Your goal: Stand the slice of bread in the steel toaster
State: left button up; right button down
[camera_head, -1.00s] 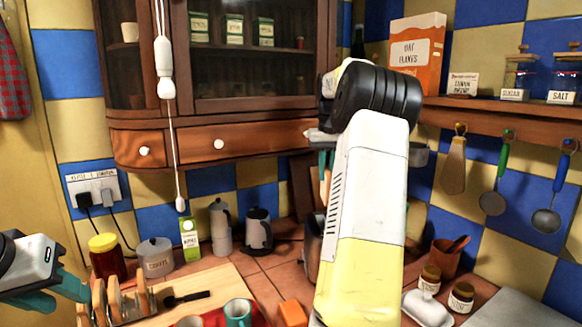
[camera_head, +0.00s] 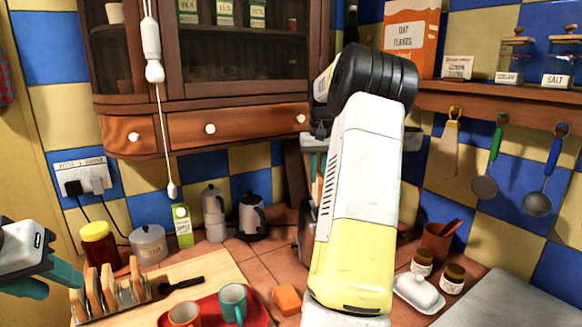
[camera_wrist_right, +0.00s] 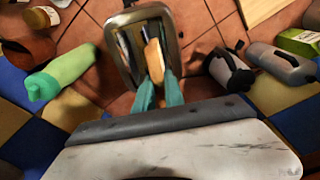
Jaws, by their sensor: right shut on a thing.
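The steel toaster (camera_wrist_right: 176,45) is below my right gripper in the right wrist view, its open top facing the camera. In the head view it is mostly hidden behind my right arm, with a dark edge (camera_head: 304,236) showing. My right gripper (camera_wrist_right: 158,80) is shut on the slice of bread (camera_wrist_right: 154,60), which is seen edge-on over one slot. I cannot tell how deep the bread sits in the slot. My left gripper (camera_head: 46,280) is at the far left in the head view, its teal fingers apart and empty, near the toast rack.
A toast rack with several slices (camera_head: 109,284) stands on a wooden board at the left. A red tray with two mugs (camera_head: 233,303) is near the front. A butter dish (camera_head: 418,292) is at the right.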

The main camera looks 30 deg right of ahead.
aim_at(317, 193)
jog(key=shift+f, duration=3.45)
jog(key=c, duration=1.3)
grip_release()
jog(key=shift+c, duration=0.2)
jog(key=r, duration=0.5)
jog(key=s+r, duration=0.1)
jog(key=r, duration=0.1)
jog(key=shift+a+r, duration=0.15)
jog(key=shift+r, duration=0.25)
